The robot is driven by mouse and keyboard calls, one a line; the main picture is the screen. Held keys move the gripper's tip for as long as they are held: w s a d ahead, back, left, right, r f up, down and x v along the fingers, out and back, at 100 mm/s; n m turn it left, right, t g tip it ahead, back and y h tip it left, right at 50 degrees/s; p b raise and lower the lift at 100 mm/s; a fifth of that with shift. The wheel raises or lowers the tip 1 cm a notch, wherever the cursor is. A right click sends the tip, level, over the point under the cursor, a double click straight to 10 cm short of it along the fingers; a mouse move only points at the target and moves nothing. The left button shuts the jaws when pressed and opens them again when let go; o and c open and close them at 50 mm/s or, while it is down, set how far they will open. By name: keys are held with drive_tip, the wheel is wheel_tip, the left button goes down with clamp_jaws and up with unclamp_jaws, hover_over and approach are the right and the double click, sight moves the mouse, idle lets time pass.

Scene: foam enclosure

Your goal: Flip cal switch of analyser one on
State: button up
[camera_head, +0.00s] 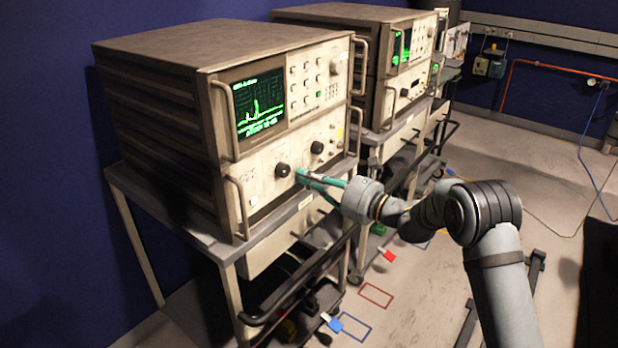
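The nearest analyser (258,130) stands on a grey cart, with a lit green trace on its screen (260,102). Its lower panel carries two black knobs, a left one (283,170) and a right one (317,147). My gripper (299,175) has teal fingers and is at the lower panel, just right of and below the left knob. The fingertips appear close to or touching the panel. I cannot make out the cal switch or its position; it may be hidden by the fingertips. Whether the fingers are shut is too small to tell.
A second analyser (398,62) stands on another cart behind, to the right. Metal handles (238,208) stick out from the front of the near analyser. Open floor (400,310) is in front of the carts.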

drive_tip(key=shift+d, duration=0.1)
clamp_jaws()
drive_tip(key=h+p, duration=0.1)
drive_tip(key=p, duration=0.3)
drive_tip(key=g+h+p, duration=0.1)
drive_tip(key=p, duration=0.3)
drive_tip(key=shift+w+r+g, duration=0.1)
drive_tip(key=shift+r+g, duration=0.2)
drive_tip(key=shift+r, duration=0.1)
drive_tip(key=shift+o, duration=2.4)
unclamp_jaws()
drive_tip(key=shift+d, duration=0.1)
drive_tip(key=shift+o, duration=0.6)
